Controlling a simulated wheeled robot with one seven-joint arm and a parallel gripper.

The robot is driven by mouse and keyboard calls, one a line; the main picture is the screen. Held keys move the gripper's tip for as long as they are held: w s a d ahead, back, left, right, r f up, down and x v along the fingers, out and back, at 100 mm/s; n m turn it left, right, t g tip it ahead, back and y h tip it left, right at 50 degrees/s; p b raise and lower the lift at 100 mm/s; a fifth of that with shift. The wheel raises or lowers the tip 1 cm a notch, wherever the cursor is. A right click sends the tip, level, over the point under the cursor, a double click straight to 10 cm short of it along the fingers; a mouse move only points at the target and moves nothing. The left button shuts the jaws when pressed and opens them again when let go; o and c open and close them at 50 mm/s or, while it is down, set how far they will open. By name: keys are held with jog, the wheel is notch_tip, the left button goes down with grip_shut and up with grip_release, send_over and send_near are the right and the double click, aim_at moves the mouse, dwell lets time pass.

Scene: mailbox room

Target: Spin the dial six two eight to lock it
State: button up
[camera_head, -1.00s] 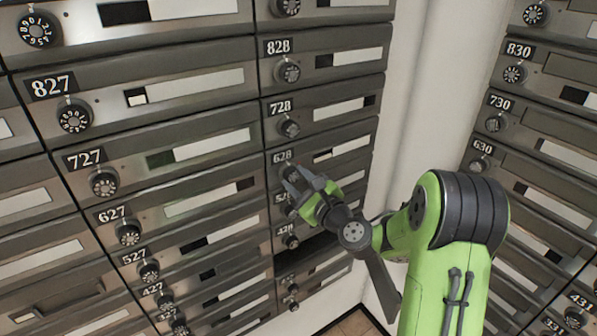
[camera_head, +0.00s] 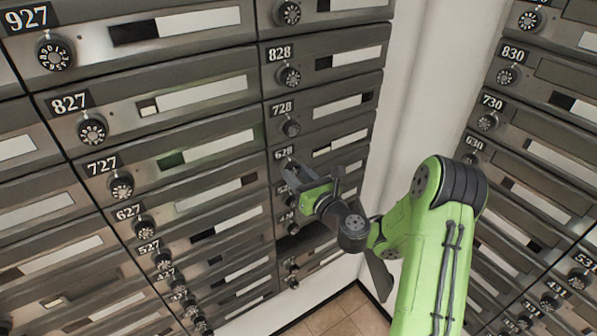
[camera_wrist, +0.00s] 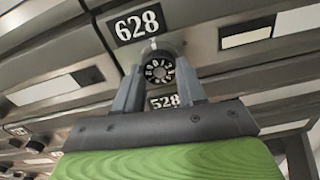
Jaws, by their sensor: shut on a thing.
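The 628 dial (camera_wrist: 158,68) is a round black knob with white digits. It sits right under the 628 number plate (camera_wrist: 138,25) in the wrist view. My gripper (camera_wrist: 159,76) has one finger on each side of the dial and is shut on it. In the head view my gripper (camera_head: 292,172) reaches to the 628 box from the right, and its fingers mostly hide the dial there. The 628 plate (camera_head: 284,153) shows just above them. The 628 box door (camera_head: 345,158) looks flush with the boxes around it.
The 728 dial (camera_head: 291,128) sticks out just above my gripper. The 528 plate (camera_wrist: 163,101) is just below the dial. A dark opening (camera_head: 302,238) shows lower in this column. A white wall corner (camera_head: 405,100) and another bank of boxes (camera_head: 535,95) stand to the right.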

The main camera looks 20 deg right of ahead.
dwell(0.5)
jog(key=o, duration=1.1)
jog(key=shift+c, duration=0.2)
